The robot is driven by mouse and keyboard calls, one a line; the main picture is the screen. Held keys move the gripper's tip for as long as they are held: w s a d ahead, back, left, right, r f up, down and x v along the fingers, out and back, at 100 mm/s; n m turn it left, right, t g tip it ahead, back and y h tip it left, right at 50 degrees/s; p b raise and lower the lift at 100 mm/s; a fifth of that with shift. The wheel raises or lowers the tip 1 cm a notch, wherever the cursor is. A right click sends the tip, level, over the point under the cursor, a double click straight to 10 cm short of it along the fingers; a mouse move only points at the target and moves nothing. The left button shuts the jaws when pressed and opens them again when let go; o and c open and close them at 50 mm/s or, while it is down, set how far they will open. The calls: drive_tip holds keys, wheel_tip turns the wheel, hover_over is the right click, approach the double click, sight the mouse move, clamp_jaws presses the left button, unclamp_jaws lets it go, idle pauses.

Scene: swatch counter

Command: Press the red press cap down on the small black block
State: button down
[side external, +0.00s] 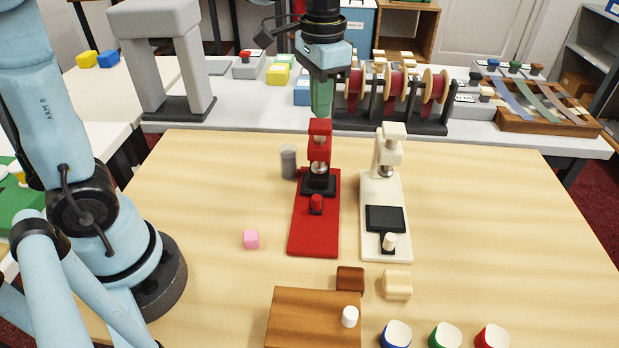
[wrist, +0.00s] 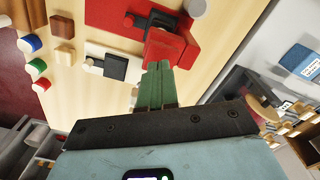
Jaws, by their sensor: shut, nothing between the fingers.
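The red press (side external: 300,235) stands on the wood table, with its red press cap (side external: 320,127) at the top of its column. The small black block (side external: 319,188) sits on the red base under the metal plunger. In the wrist view a dark part of the red press (wrist: 150,22) shows beyond the red cap (wrist: 170,47). My gripper (side external: 321,114) has green fingers, shut and empty, pointing down right above the cap. In the wrist view the fingertips (wrist: 158,66) overlap the cap's near edge. I cannot tell whether they touch it.
A cream press (side external: 370,240) stands close on the right, and a grey cylinder (side external: 288,161) close on the left. Spools (side external: 390,90) stand behind. The table's right side is clear.

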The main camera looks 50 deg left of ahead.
drive_tip(key=shift+f, duration=1.4)
idle(0.5)
idle(0.4)
drive_tip(key=shift+r, duration=4.05)
drive_tip(key=shift+s+a+f+t, duration=0.15)
drive_tip(key=shift+s+f+t, duration=0.15)
drive_tip(key=shift+s, duration=0.1)
drive_tip(key=s+a+f+n+t, duration=0.2)
drive_tip(key=s+f+t, duration=0.4)
drive_tip(key=f, duration=0.3)
drive_tip(key=shift+s+n+t, duration=0.3)
drive_tip(key=shift+s+n, duration=0.2)
drive_tip(key=shift+s, duration=0.2)
